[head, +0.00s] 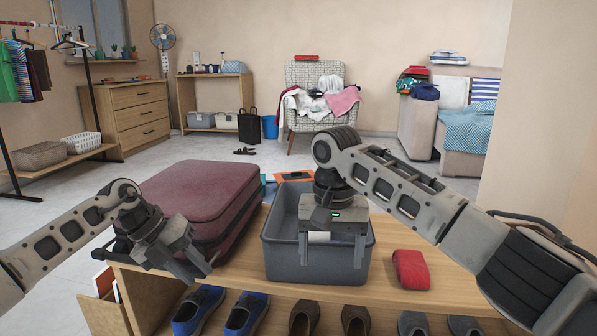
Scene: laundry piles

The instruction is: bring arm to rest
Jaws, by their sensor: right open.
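My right gripper (332,258) hangs pointing down over the grey plastic bin (318,272) on the wooden bench. Its two fingers are spread apart, and I see nothing between them. It hides part of the bin's inside and front wall. My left gripper (184,268) is at the bench's left end, in front of the dark red suitcase (205,190). It is tilted toward the lower right. How far its fingers are apart does not show clearly. I see nothing held in it.
A folded red cloth (410,269) lies on the bench (450,290) right of the bin. Several shoes, including blue ones (198,308), stand beneath the bench top. An armchair (316,78) with piled clothes stands at the back. A wall edge (545,130) is at the right.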

